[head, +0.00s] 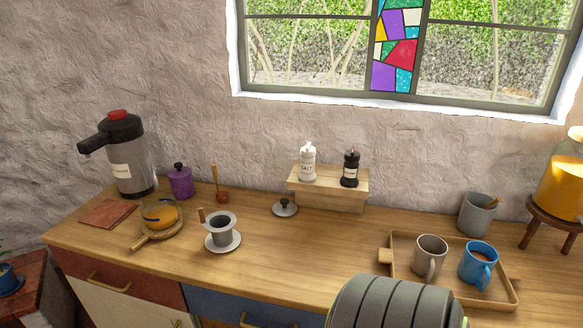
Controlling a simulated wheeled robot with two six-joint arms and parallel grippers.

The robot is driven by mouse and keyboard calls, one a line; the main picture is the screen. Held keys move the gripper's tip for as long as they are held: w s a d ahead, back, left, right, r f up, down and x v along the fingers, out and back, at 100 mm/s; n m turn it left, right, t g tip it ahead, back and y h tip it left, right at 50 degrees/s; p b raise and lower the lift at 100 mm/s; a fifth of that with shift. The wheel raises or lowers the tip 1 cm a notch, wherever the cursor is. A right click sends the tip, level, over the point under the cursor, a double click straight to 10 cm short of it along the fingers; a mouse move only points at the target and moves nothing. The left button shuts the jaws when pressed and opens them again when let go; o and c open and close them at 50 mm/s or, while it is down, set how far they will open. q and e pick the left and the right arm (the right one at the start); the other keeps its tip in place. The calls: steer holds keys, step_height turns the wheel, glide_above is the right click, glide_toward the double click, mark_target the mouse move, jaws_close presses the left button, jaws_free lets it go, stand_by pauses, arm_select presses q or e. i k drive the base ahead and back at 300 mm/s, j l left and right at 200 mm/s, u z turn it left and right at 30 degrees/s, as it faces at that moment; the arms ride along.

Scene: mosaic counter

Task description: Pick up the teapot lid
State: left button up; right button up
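A small grey lid with a dark round knob (285,208) lies on the wooden counter (315,251), just in front of the left end of a wooden riser (330,199). It appears to lie flat with its knob up, and nothing covers it. No teapot is clearly seen. Neither of my grippers shows in the head view. A grey ribbed part, which seems to be my own arm, covers the counter's front edge at the bottom right.
Salt (308,163) and black (350,170) shakers stand on the riser. A dripper on a saucer (222,232), a purple jar (181,183) and a wooden scoop (221,194) are left of the lid. A tray (390,270) with two mugs is right. Counter before the lid is clear.

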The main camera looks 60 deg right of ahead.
mark_target(284, 208)
steer(key=z, duration=1.95)
steer(key=i+j, duration=0.05)
steer(key=j, duration=0.05)
